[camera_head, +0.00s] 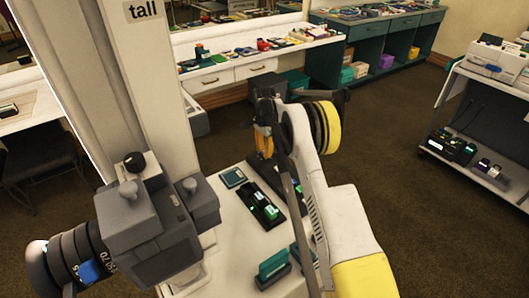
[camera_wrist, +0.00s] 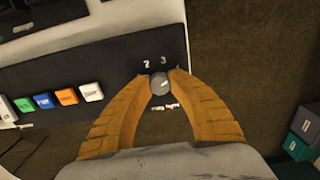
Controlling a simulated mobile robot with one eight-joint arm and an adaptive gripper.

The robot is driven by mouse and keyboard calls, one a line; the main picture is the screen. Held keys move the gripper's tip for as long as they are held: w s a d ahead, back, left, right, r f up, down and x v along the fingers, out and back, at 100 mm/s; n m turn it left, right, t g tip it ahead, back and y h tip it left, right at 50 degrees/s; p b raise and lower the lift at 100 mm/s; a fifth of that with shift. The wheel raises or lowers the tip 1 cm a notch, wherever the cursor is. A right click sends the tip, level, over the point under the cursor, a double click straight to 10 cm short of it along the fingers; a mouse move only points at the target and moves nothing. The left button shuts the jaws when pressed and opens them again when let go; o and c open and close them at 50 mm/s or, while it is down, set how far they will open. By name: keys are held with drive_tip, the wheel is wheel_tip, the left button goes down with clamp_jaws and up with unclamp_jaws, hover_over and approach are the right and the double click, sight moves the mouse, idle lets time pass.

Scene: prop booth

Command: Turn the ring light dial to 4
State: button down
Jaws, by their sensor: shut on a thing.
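The ring light dial (camera_wrist: 160,84) is a small round grey knob on a dark panel (camera_wrist: 115,70) in the wrist view. The figures 2 and 3 show above it, and a blurred label reading "ring light" sits below. A pale mark on its face slants up to the right; I cannot tell exactly which figure it points to. My gripper (camera_wrist: 161,76) has its orange fingers shut on the dial, one on each side. In the head view my gripper (camera_head: 263,142) is at the far end of the dark panel, and the dial is hidden there.
Coloured buttons (camera_wrist: 66,98) line the panel left of the dial. A small table (camera_head: 231,215) bears a teal-topped box (camera_head: 233,177) and green-lit items (camera_head: 262,206). A large grey camera (camera_head: 150,225) stands at the left. Open floor (camera_head: 400,130) lies to the right.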

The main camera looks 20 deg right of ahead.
drive_tip(key=c, duration=1.2)
unclamp_jaws()
wheel_tip(320, 180, up, 12)
